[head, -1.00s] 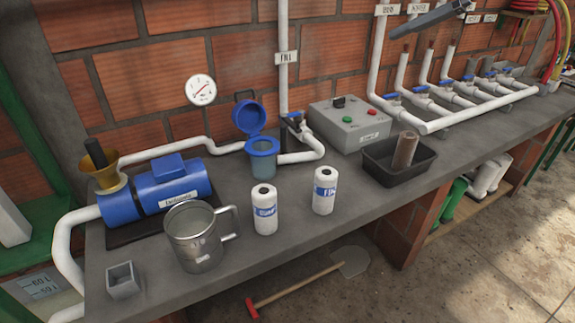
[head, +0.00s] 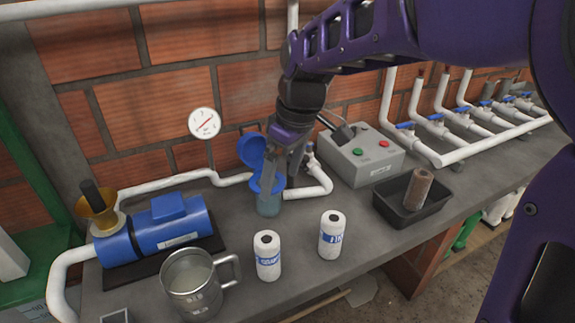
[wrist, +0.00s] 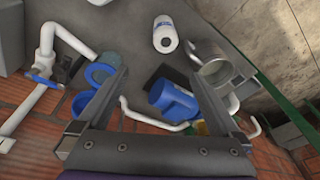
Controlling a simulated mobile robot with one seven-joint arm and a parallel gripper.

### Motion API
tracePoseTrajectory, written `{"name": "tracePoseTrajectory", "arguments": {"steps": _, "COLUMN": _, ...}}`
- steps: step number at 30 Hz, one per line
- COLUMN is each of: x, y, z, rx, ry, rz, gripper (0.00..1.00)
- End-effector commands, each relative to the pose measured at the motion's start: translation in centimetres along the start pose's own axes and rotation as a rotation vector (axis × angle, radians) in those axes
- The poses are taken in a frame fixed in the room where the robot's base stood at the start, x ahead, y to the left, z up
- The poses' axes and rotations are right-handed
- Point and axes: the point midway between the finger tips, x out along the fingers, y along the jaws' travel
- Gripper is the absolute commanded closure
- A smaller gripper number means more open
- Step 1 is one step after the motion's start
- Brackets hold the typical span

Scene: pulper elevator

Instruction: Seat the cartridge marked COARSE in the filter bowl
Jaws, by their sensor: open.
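Two white cartridges with blue label bands stand upright on the bench in the head view. The left one (head: 267,257) appears to be marked COARSE, though the small print is blurred; the right one (head: 332,236) appears to read FINE. The filter bowl (head: 268,205) has a blue rim and clear body, and its blue lid (head: 251,151) is swung open behind. My gripper (head: 282,172) points down beside the bowl, covering part of it. In the wrist view, my gripper (wrist: 159,75) is open and empty. The bowl (wrist: 108,58) shows by one finger and a cartridge (wrist: 166,40) beyond the fingertips.
A steel mug (head: 190,285) stands left of the cartridges, with a blue pump (head: 158,230) behind it. A black tray (head: 400,215) holds a brown, used-looking cartridge (head: 417,190). A grey control box (head: 365,155) and white pipes (head: 312,191) stand close to the bowl.

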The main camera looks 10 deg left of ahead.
Motion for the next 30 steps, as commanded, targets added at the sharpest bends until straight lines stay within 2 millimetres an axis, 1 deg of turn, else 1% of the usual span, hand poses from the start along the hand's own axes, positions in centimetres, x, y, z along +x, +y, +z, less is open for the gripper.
{"name": "tracePoseTrajectory", "arguments": {"steps": 1, "x": 0.4, "y": -0.5, "z": 0.2, "rx": -0.079, "ry": -0.017, "rz": -0.003, "gripper": 0.00}}
{"name": "tracePoseTrajectory", "arguments": {"steps": 3, "x": 1.0, "y": -1.2, "z": 0.2, "rx": -0.178, "ry": -0.033, "rz": -0.005, "gripper": 0.00}}
{"name": "tracePoseTrajectory", "arguments": {"steps": 6, "x": 1.6, "y": -1.8, "z": 0.3, "rx": -0.270, "ry": -0.047, "rz": -0.007, "gripper": 0.00}}
{"name": "tracePoseTrajectory", "arguments": {"steps": 9, "x": 2.4, "y": -2.1, "z": 0.3, "rx": -0.310, "ry": -0.053, "rz": -0.009, "gripper": 0.00}}
{"name": "tracePoseTrajectory", "arguments": {"steps": 11, "x": 3.2, "y": -2.2, "z": 0.3, "rx": -0.318, "ry": -0.055, "rz": -0.010, "gripper": 0.00}}
{"name": "tracePoseTrajectory", "arguments": {"steps": 14, "x": 5.2, "y": -2.3, "z": 0.5, "rx": -0.317, "ry": -0.055, "rz": -0.014, "gripper": 0.00}}
{"name": "tracePoseTrajectory", "arguments": {"steps": 21, "x": 10.5, "y": -2.3, "z": 0.8, "rx": -0.316, "ry": -0.054, "rz": -0.013, "gripper": 0.00}}
{"name": "tracePoseTrajectory", "arguments": {"steps": 24, "x": 12.3, "y": -2.3, "z": 0.8, "rx": -0.316, "ry": -0.054, "rz": -0.012, "gripper": 0.00}}
{"name": "tracePoseTrajectory", "arguments": {"steps": 27, "x": 13.5, "y": -2.2, "z": 0.9, "rx": -0.314, "ry": -0.053, "rz": -0.011, "gripper": 0.00}}
{"name": "tracePoseTrajectory", "arguments": {"steps": 30, "x": 14.0, "y": -2.2, "z": 0.9, "rx": -0.313, "ry": -0.051, "rz": -0.008, "gripper": 0.00}}
